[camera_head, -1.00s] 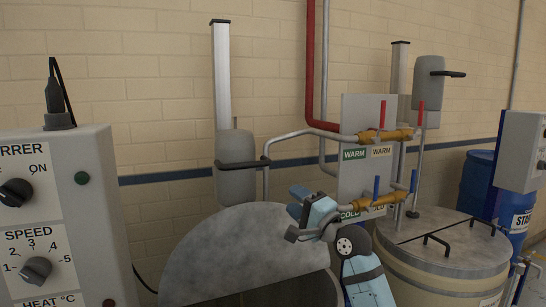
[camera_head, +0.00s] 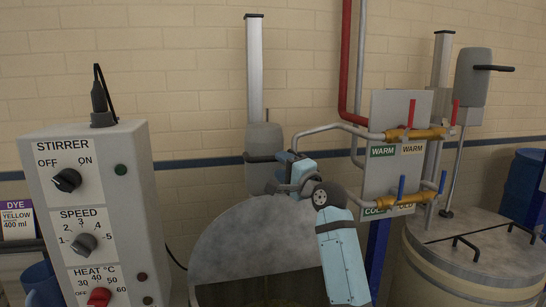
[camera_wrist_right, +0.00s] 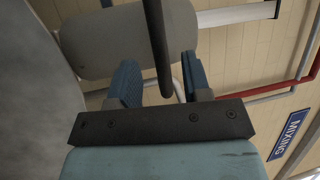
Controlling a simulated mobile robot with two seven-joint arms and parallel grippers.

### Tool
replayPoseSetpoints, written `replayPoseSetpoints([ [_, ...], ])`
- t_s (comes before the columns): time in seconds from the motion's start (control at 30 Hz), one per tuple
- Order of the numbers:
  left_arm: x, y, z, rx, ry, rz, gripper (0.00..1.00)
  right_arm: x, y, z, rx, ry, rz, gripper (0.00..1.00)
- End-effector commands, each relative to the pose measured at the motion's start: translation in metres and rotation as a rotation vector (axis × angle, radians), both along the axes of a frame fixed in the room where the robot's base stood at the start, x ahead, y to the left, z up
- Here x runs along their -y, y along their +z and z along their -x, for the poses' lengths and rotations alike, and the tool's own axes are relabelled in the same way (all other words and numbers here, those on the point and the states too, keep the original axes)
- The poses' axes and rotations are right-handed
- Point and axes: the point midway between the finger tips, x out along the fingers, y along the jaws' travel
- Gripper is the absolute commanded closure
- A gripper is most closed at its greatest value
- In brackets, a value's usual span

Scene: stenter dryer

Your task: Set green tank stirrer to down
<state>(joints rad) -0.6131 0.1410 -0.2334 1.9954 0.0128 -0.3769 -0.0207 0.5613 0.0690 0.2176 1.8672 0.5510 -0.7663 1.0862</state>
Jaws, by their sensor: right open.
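A stirrer with a grey motor housing (camera_head: 264,140) sits low on its pale upright column (camera_head: 254,65), behind the middle tank. Its black handle shows in the wrist view (camera_wrist_right: 157,45), lying between the two fingers. My right gripper (camera_head: 284,174) is open at this handle; whether a finger touches it I cannot tell. In the wrist view its blue-padded fingers (camera_wrist_right: 158,82) stand apart on both sides of the bar. Another stirrer (camera_head: 470,85) sits high on its column at the right. No green colour marks either tank. My left gripper is out of view.
Warm and cold pipes with red and blue valve levers (camera_head: 411,113) are close to the right. A control box (camera_head: 85,150) stands at the left. A closed tank (camera_head: 480,245) is at the right.

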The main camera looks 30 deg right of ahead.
Motion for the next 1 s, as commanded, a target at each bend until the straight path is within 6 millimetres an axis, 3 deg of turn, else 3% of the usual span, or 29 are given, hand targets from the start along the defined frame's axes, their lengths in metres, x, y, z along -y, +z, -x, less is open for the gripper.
replayPoseSetpoints([
  [0.1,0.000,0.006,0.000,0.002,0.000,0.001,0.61,-0.003,0.006,-0.021,0.000,0.000,-0.001,0.56],
  [0.3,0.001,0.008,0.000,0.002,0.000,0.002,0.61,-0.006,0.009,-0.042,0.000,0.000,0.000,0.56],
  [0.67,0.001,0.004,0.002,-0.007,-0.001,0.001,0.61,-0.007,0.008,-0.047,0.000,0.000,0.000,0.56],
  [0.87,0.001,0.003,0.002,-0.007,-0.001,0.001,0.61,-0.007,0.008,-0.047,0.000,0.000,0.000,0.99],
  [1.0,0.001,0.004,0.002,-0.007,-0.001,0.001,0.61,-0.007,0.008,-0.047,-0.001,0.000,-0.001,1.00],
])
